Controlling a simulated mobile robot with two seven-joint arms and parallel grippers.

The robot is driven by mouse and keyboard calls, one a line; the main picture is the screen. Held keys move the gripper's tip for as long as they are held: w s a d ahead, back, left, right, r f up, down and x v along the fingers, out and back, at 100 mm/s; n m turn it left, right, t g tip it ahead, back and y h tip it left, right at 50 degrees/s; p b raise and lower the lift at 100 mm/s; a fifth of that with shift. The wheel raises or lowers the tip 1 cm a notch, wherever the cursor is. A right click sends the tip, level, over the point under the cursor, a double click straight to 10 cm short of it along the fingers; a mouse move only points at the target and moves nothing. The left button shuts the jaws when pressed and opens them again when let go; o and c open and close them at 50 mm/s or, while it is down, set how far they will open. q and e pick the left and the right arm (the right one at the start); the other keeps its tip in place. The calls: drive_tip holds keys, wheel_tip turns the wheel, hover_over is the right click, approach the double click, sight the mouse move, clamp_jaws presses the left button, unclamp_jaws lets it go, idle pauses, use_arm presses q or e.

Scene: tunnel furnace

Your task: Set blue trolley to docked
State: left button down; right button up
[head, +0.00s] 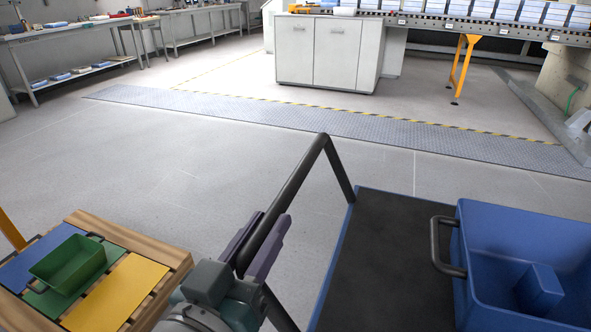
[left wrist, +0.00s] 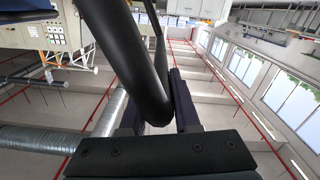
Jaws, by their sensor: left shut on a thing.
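The blue trolley (head: 385,265) has a dark flat deck with a blue rim and stands at the lower right of the head view. Its black tubular handle (head: 296,185) rises at the deck's left side. My left gripper (head: 262,240) is shut on the handle's sloping bar, with one finger on each side of it. In the left wrist view the black handle (left wrist: 125,60) runs down between the fingers. A blue bin (head: 520,245) with a dark handle sits on the trolley's right part. My right gripper is not seen. No marked dock can be made out for certain.
A wooden pallet (head: 170,262) with blue, green and yellow panels and a green box (head: 68,264) is at the lower left. Open grey floor (head: 200,150) lies ahead, up to a metal floor strip (head: 330,120). White cabinets (head: 330,52) and a conveyor (head: 470,24) stand beyond.

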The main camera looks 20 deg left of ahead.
use_arm(q)
drive_tip(key=shift+d+f, duration=0.1)
drive_tip(key=shift+d, duration=0.7)
drive_tip(key=shift+s, duration=0.1)
drive_tip(key=c, duration=0.7)
unclamp_jaws()
drive_tip(key=shift+d, duration=0.1)
drive_tip(key=s, duration=0.6)
drive_tip(key=s+p, duration=0.1)
drive_tip(key=s, duration=0.3)
drive_tip(key=shift+a, duration=0.4)
